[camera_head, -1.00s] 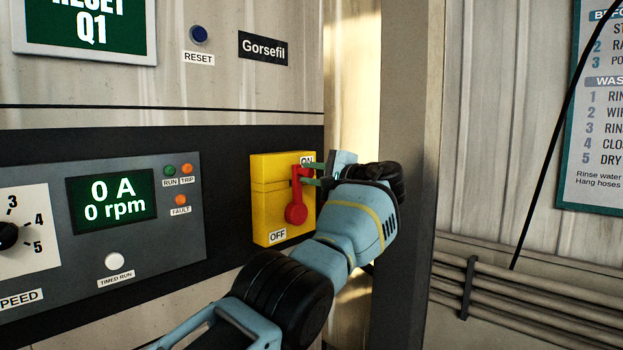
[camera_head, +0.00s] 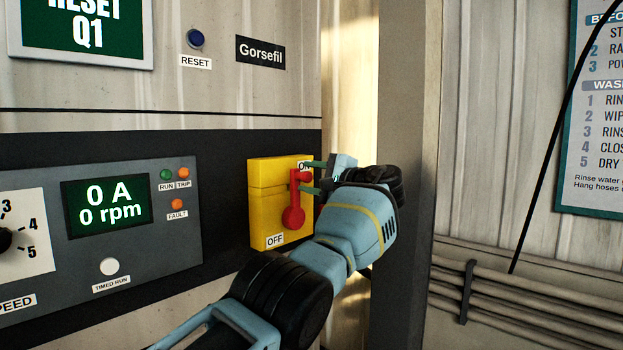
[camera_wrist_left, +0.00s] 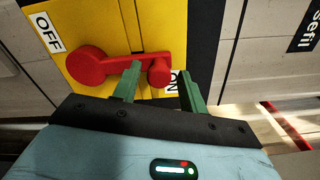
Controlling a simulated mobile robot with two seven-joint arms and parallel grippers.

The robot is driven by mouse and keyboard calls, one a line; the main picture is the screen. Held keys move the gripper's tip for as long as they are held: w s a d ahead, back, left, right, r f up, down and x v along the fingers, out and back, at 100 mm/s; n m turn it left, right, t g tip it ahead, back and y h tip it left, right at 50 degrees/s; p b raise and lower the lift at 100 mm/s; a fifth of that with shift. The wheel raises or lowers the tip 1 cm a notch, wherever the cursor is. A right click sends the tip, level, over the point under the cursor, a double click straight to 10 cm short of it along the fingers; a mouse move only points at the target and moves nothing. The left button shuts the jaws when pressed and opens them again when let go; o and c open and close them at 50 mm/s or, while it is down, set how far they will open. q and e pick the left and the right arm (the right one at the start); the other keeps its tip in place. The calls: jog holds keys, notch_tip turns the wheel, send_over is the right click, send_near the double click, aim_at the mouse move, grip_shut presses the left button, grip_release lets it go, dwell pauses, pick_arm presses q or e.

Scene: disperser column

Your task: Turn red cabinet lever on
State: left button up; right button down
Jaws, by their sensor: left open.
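The red lever (camera_head: 293,216) is mounted on a yellow switch box (camera_head: 265,205) on the cabinet panel. Its arm points upward, with its knob end close to the ON label; the OFF label (camera_head: 275,240) is at the lower left. My left gripper (camera_head: 304,177) is open, with one finger above and one below the knob end. In the left wrist view the lever (camera_wrist_left: 88,66) runs sideways from its round hub, and its knob (camera_wrist_left: 159,72) lies between the two green fingers of the gripper (camera_wrist_left: 160,78). Contact with the fingers cannot be told. My right gripper is not in view.
A grey control panel (camera_head: 140,255) with a green display reading 0 A, 0 rpm is left of the box. A grey post (camera_head: 405,240) stands right of my gripper. Pipes (camera_head: 540,305) run along the wall at the lower right.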

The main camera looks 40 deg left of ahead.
pick_arm(q)
jog(key=shift+d, duration=0.15)
jog(key=d, duration=0.7)
jog(key=shift+s+d, duration=0.25)
jog(key=shift+s, duration=0.1)
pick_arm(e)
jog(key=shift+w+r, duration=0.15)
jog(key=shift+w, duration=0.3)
pick_arm(q)
jog(key=shift+f, duration=0.1)
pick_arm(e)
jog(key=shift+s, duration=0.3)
